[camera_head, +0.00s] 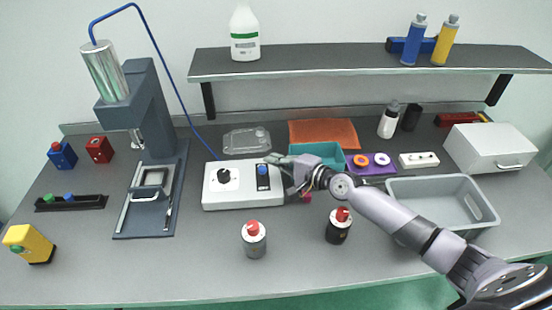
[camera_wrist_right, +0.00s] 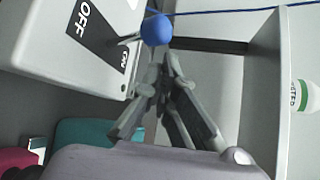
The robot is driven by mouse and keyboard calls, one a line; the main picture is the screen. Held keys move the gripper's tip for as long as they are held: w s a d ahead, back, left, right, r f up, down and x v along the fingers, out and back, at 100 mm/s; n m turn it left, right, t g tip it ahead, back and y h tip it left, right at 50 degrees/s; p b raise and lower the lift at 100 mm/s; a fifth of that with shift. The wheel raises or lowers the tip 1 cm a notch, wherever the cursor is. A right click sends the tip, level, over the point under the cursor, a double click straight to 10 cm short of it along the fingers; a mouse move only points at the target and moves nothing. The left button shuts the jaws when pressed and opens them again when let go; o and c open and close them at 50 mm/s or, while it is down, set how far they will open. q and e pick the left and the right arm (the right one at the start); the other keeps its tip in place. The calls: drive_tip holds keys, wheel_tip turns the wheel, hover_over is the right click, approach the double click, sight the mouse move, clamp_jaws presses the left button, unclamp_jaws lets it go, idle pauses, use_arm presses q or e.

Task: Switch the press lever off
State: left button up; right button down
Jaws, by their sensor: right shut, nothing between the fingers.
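The press lever is a blue ball on a short metal stem, on the white control box (camera_head: 232,200). The blue lever ball (camera_head: 262,170) sits at the top of a dark label plate. In the right wrist view the ball (camera_wrist_right: 156,29) stands out from the plate (camera_wrist_right: 95,35), which reads OFF and ON. I cannot tell surely which way the lever is tipped. My right gripper (camera_head: 272,168) is shut and empty, beside the ball on its right. In the wrist view its fingertips (camera_wrist_right: 160,62) meet just below the ball; contact is unclear. My left gripper is out of view.
A black knob (camera_head: 224,176) is on the same box. The press (camera_head: 150,115) stands to the left, joined by a blue cable. A teal bin (camera_head: 318,152) and purple tray (camera_head: 380,168) lie behind my right arm. Two red-capped cans (camera_head: 254,240) (camera_head: 338,228) stand in front.

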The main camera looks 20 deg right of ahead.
drive_tip(key=shift+s+d, duration=0.1)
drive_tip(key=v, duration=1.1)
drive_tip(key=shift+s, duration=0.35)
drive_tip(key=shift+d+r, duration=0.1)
